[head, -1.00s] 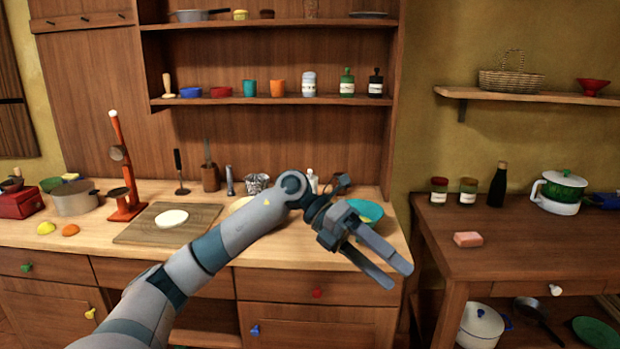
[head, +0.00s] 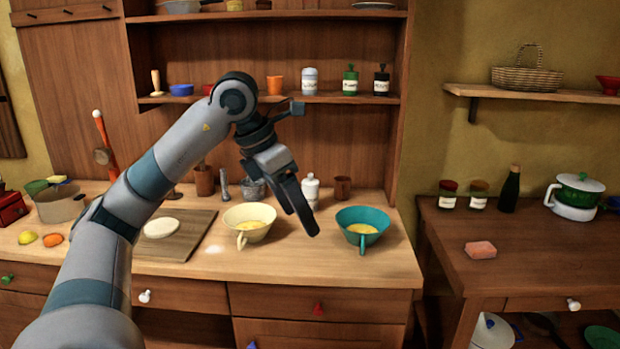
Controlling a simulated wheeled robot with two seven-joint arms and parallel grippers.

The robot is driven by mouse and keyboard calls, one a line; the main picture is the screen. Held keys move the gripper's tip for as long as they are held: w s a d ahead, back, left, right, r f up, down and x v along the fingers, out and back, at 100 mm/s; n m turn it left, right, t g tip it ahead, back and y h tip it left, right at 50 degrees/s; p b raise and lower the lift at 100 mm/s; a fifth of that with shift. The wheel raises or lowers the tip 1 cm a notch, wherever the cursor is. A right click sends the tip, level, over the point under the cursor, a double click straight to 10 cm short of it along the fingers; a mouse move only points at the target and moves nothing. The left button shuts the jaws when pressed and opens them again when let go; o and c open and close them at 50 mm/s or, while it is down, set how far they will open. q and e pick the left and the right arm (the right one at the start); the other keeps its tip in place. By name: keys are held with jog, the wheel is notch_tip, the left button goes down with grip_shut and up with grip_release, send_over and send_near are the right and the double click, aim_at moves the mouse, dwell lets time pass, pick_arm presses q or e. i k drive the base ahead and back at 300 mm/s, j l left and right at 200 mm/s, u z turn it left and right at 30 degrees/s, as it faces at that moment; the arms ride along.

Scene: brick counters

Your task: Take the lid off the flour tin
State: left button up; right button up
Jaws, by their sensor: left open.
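My left gripper (head: 308,222) hangs open over the counter, fingers pointing down, seen nearly edge-on with nothing visible between them. It is in front of a small white jar with a knobbed top (head: 311,190), which stands upright at the back of the counter. A white labelled canister (head: 310,82) with a top on it stands on the shelf above. I cannot read the labels, so I cannot tell which one is the flour tin. My right gripper is not in view.
A cream bowl (head: 262,212) and a teal bowl (head: 376,213) with yellow contents stand either side of the gripper. A cutting board (head: 190,240) lies left. A green jar (head: 350,82) and a black jar (head: 382,82) share the shelf. The front counter edge is mostly clear.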

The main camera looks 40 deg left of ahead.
aim_at(310, 181)
jog(key=i+j, duration=0.3)
jog(key=j, duration=0.15)
jog(key=i+j, duration=0.3)
jog(key=j, duration=0.15)
jog(key=i+j, duration=0.3)
jog(key=j, duration=0.15)
jog(key=i+j, duration=0.3)
jog(key=j, duration=0.15)
